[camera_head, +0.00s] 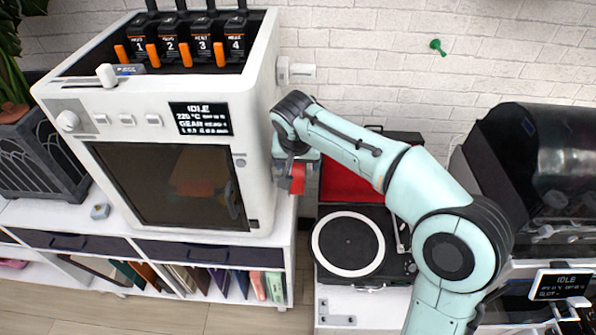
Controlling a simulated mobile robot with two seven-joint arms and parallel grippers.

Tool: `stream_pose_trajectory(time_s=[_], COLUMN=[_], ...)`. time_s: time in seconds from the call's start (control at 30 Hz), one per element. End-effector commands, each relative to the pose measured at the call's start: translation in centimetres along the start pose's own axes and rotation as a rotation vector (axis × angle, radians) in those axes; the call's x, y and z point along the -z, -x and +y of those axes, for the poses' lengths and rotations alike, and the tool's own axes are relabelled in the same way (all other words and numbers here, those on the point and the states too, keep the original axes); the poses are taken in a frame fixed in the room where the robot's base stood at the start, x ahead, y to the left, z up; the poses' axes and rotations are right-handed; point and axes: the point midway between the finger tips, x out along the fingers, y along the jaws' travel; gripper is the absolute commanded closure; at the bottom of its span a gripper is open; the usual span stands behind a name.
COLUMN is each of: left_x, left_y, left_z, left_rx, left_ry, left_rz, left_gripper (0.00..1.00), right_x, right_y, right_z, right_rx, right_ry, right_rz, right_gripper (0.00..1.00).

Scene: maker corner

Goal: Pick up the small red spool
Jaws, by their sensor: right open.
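The small red spool (298,179) shows at the right side of the white printer, just below my right wrist. My right gripper (290,183) is open, pointing down at the spool. Its fingers are small and dark and sit at the spool, partly covering it. I cannot tell whether they touch it, or what the spool rests on. My right arm comes in from the lower right. My left gripper is not in view.
The large white printer (78,112) stands left of the gripper on a white shelf unit. A record player (325,243) with an open red-lined lid is to the right, below my arm. A dark machine (535,150) stands at far right. A white peg (300,72) juts from the printer's side.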

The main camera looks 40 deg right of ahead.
Motion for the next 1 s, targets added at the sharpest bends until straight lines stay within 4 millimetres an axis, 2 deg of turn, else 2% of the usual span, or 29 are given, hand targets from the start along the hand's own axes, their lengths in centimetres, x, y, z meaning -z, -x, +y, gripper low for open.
stream_pose_trajectory(time_s=[0.27, 0.37, 0.5, 0.53, 0.83, 1.0], left_x=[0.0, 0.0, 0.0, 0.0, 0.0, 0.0], left_y=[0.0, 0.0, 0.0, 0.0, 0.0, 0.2], left_z=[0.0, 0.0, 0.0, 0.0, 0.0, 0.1], left_rx=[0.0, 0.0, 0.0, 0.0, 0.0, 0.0], left_ry=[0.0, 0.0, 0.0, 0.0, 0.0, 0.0], left_rz=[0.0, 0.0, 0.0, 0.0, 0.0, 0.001], left_gripper=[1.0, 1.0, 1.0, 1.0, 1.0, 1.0], right_x=[0.0, 0.0, 0.0, 0.0, 0.1, 0.5], right_y=[-0.4, -0.4, -0.4, -0.4, -0.2, 0.8], right_z=[0.0, 0.0, 0.0, 0.0, 0.0, -0.1], right_rx=[0.001, 0.001, 0.001, 0.001, 0.002, 0.003], right_ry=[-0.002, -0.001, -0.001, -0.001, -0.002, 0.001], right_rz=[0.001, 0.001, 0.001, 0.001, 0.004, 0.004], right_gripper=[0.22, 0.52, 0.97, 1.0, 1.0, 1.0])
